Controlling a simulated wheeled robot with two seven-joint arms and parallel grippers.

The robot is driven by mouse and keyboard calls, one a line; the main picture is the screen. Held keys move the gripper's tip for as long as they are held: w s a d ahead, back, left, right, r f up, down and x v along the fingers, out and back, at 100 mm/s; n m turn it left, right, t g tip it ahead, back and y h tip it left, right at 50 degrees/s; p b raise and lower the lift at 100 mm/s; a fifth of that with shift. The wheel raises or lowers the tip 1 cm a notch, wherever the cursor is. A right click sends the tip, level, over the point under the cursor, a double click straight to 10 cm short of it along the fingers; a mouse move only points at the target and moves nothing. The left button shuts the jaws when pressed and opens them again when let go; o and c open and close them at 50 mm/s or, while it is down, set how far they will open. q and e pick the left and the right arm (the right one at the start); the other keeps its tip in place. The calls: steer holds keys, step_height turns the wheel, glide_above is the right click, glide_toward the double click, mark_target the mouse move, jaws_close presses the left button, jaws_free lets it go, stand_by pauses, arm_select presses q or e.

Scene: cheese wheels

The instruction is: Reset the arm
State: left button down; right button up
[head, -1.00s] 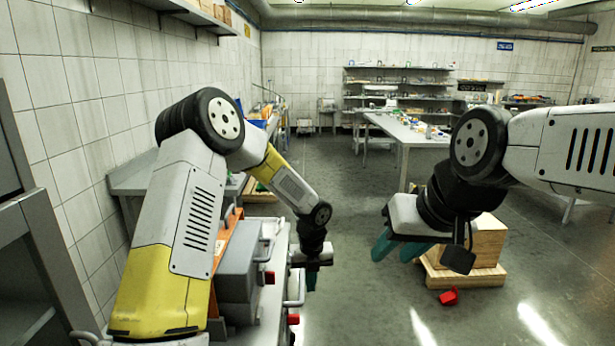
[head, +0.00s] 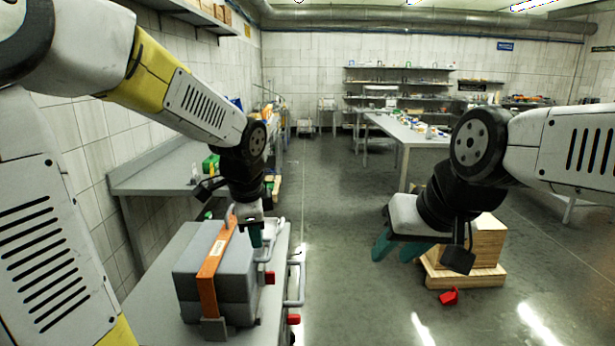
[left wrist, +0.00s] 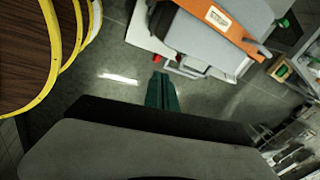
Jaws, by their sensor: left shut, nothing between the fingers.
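My left gripper (head: 256,234) is in the head view, pointing down just right of a grey case. In the left wrist view its teal fingers (left wrist: 162,92) are together and hold nothing. My right gripper (head: 397,248) hangs over open floor at the right of the head view, its teal fingers apart and empty. My left arm is raised and bent across the upper left of the head view.
The grey case (head: 187,262) with an orange strap (head: 211,266) sits on a grey cart (head: 160,322). Round brown things with yellow rims (left wrist: 25,50) fill the wrist view's upper left. Wooden boxes (head: 487,250) and a red object (head: 449,296) are on the floor.

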arm_select(q)
steer(key=s+a+r+n+t+h, duration=0.1)
steer(key=s+r+n, duration=0.2)
steer(key=s+n, duration=0.4)
steer(key=s+a+r+n+t+h, duration=0.1)
steer(key=s+a+r+n, duration=0.1)
steer(key=s+n, duration=0.5)
steer(key=shift+s+r+n+t, duration=0.15)
steer(key=shift+r+n+t, duration=0.15)
steer(key=shift+r+n, duration=0.3)
